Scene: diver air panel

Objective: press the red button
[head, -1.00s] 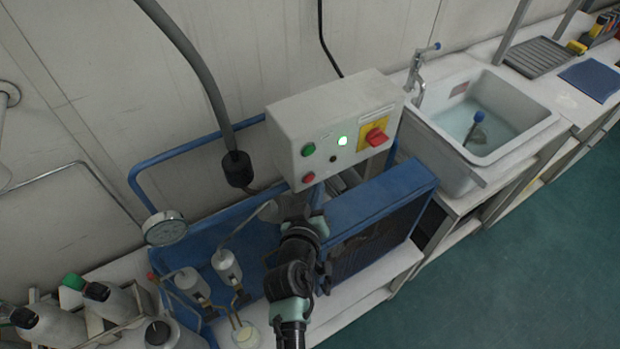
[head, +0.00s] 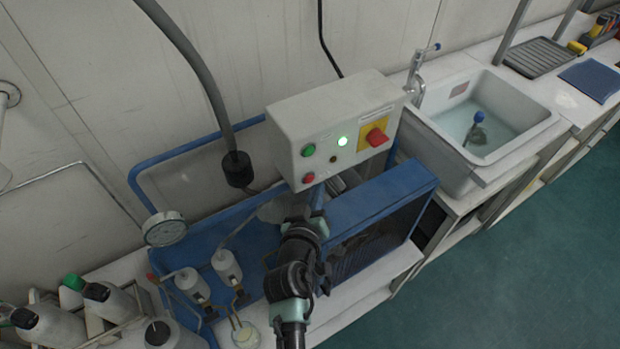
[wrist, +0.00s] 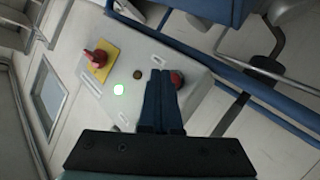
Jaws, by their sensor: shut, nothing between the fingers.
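The red button (head: 308,178) is a small round button at the lower left of the front of a pale control box (head: 330,108). A green button (head: 308,149) sits above it. In the wrist view the red button (wrist: 177,79) shows just right of the tips of my gripper (wrist: 160,75), partly covered by a finger. My gripper's dark fingers are together and empty. I cannot tell whether they touch the box. In the head view my gripper (head: 318,198) is just below the box.
The box also carries a lit green lamp (head: 342,141), a small dark round part (head: 333,159) and a red switch on a yellow plate (head: 377,137). A blue frame (head: 375,205) stands below. A pressure gauge (head: 165,229) and bottles are at left, a sink (head: 490,115) at right.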

